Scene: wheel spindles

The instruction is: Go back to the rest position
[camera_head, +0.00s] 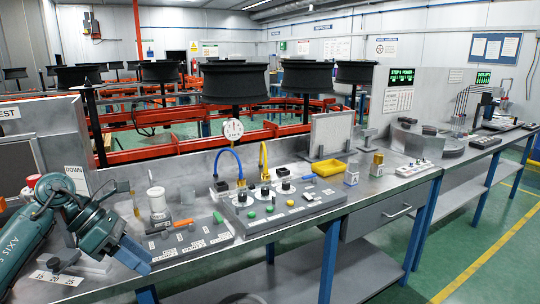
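My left arm comes in from the left, teal and bent, above the left end of the metal workbench (290,233). My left gripper (130,254) points down and to the right, over the bench's front edge beside a dark panel. I see nothing held in it, but the angle hides whether its fingers are apart. My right gripper is not in view. Black wheel-like drums, such as the large one in the middle (236,84), stand on dark posts behind the bench.
Orange rails (150,152) run behind. The green floor (465,235) at right is clear.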

